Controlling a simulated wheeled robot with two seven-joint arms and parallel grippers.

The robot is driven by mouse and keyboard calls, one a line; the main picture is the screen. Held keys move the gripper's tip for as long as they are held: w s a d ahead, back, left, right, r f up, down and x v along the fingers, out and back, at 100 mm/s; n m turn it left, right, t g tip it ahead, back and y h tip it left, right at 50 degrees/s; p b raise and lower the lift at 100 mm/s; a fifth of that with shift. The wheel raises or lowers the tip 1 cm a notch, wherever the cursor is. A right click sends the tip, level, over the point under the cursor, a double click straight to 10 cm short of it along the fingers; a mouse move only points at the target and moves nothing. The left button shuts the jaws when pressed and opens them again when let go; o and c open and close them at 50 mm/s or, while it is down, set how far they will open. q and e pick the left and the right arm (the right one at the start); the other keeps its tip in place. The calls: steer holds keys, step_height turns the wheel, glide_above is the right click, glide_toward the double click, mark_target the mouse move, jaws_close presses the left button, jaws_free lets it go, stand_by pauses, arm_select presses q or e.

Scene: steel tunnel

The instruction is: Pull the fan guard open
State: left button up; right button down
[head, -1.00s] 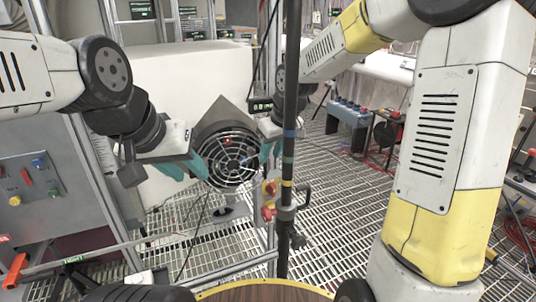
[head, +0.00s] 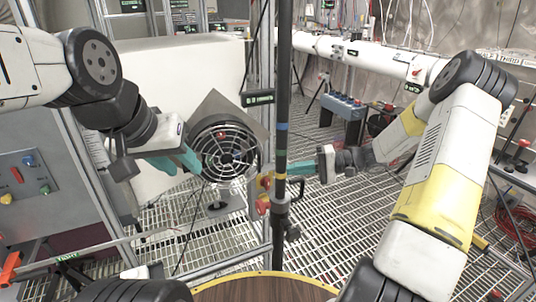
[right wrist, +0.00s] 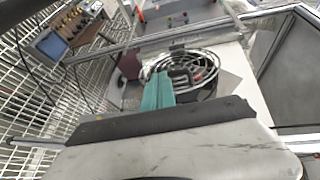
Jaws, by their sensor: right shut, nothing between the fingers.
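The fan guard (head: 238,170) is a round grille of pale wire rings over a dark fan, set on a grey diamond-shaped plate (head: 215,104). In the right wrist view the guard (right wrist: 212,60) lies beyond the fingers; I cannot tell how far it stands off the fan. My left gripper (head: 190,160), with teal fingers, is at the guard's left edge; its fingers look apart, and contact is unclear. My right gripper (head: 296,168) is shut and empty, to the right of the guard beyond the dark pole, pointing left. Its teal fingers (right wrist: 158,90) lie together in the right wrist view.
A dark vertical pole (head: 282,120) with red and yellow fittings stands between my right gripper and the guard. A grey control panel (head: 25,180) is at the left. A blue box (head: 343,105) stands on the grating at the back right. The grating floor at right is partly clear.

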steer(key=w+a+m+t+y, duration=0.1)
steer(key=w+a+t, duration=0.2)
steer(key=a, duration=0.3)
steer(key=shift+w+a+r+m+y, duration=0.3)
steer(key=shift+w+r+m, duration=0.1)
steer(key=shift+w, duration=0.3)
steer(key=shift+s, duration=0.1)
